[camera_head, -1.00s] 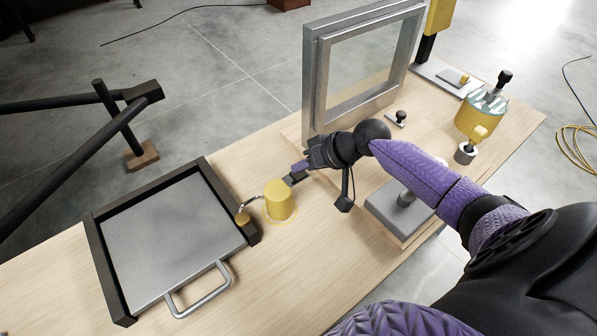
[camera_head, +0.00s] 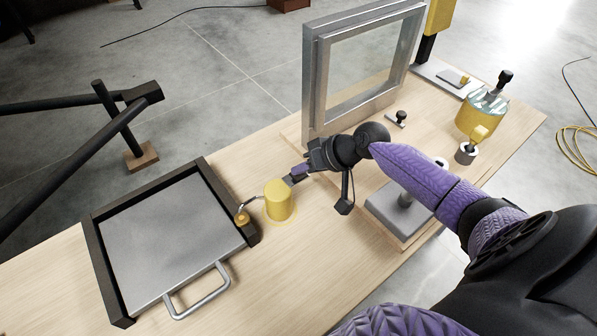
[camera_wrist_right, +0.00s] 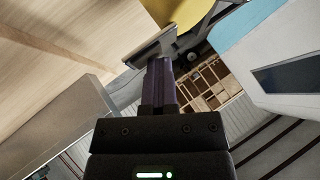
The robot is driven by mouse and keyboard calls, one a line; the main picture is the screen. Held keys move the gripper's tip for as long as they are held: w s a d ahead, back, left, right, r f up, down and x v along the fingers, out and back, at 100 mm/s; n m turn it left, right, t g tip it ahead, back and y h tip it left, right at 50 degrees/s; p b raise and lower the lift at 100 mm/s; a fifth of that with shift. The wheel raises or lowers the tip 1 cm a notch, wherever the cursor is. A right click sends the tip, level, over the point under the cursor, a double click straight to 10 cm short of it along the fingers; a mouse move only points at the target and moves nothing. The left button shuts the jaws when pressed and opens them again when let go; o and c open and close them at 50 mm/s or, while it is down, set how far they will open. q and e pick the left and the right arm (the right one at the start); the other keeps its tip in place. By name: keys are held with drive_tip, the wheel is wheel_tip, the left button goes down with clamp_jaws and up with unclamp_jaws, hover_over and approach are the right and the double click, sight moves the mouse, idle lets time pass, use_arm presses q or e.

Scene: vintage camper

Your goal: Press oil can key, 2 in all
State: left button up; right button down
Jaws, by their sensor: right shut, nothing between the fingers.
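The oil can is a yellow cylinder (camera_head: 279,202) standing on the wooden table, with a thin curved spout reaching left to a small yellow tip (camera_head: 242,217). A flat grey key (camera_head: 290,181) juts from its upper right side. My right gripper (camera_head: 298,171) is shut and empty, its purple fingertips right at the key. In the right wrist view the fingertips (camera_wrist_right: 160,62) lie at the grey key plate (camera_wrist_right: 151,46), with the yellow can (camera_wrist_right: 178,10) behind it. I cannot tell whether they touch. My left gripper is not in view.
A dark-rimmed tray (camera_head: 249,234) with a metal handle lies left of the can. A metal frame (camera_head: 312,90) stands behind my right arm. A grey plate with a post (camera_head: 383,207), a yellow tin (camera_head: 474,122) and a small knob (camera_head: 401,116) are to the right. The table front is clear.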

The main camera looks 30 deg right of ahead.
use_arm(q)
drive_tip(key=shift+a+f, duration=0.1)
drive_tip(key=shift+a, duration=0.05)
use_arm(e)
drive_tip(key=shift+f, duration=0.2)
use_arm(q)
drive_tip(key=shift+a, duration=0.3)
use_arm(e)
drive_tip(key=shift+s+f, duration=0.1)
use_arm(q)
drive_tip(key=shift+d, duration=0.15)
use_arm(e)
drive_tip(key=shift+r+p, duration=0.95)
drive_tip(key=shift+r, duration=0.15)
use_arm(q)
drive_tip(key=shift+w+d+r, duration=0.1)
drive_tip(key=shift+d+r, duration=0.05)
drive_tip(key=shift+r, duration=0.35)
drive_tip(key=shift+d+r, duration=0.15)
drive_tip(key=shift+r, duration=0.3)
